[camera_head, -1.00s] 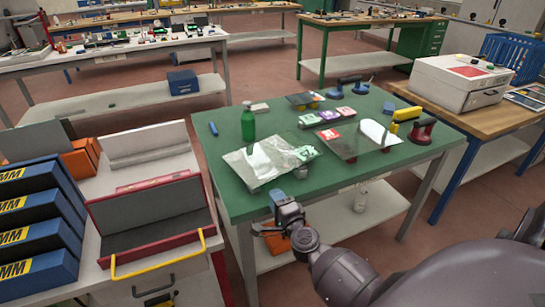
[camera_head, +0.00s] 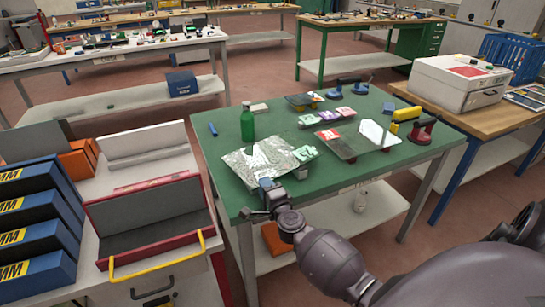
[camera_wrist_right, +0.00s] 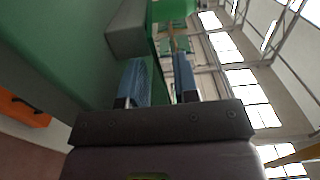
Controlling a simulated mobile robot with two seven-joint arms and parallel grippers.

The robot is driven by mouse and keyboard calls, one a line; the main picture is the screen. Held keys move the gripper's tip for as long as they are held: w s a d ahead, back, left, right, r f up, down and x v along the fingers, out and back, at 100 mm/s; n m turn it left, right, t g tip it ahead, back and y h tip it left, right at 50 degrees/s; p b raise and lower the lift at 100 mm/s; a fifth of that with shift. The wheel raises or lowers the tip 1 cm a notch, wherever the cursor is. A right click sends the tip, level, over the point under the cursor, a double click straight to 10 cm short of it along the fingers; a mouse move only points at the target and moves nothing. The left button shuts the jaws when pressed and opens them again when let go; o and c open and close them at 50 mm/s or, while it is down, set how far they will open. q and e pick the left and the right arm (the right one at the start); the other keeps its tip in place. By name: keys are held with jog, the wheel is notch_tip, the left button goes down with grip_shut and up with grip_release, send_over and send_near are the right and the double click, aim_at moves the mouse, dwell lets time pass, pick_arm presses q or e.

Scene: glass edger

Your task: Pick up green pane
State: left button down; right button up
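A clear, crinkled-looking pane (camera_head: 262,160) lies on the green table near its front left, with a green label (camera_head: 305,153) at its right corner. It looks like the green pane. My right gripper (camera_head: 264,197) is at the table's front edge, just in front of the pane and apart from it as far as I can tell. In the right wrist view its two blue-padded fingers (camera_wrist_right: 160,82) are spread with a gap between them, and nothing is clearly held. My left gripper is not in view.
The green table (camera_head: 228,185) also holds a green bottle (camera_head: 248,122), a pane with a pink label (camera_head: 329,135), a red suction cup (camera_head: 423,131) and a yellow block (camera_head: 406,114). A red tray (camera_head: 120,197) with a yellow handle stands at left.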

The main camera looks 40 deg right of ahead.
grip_shut()
dwell(1.1)
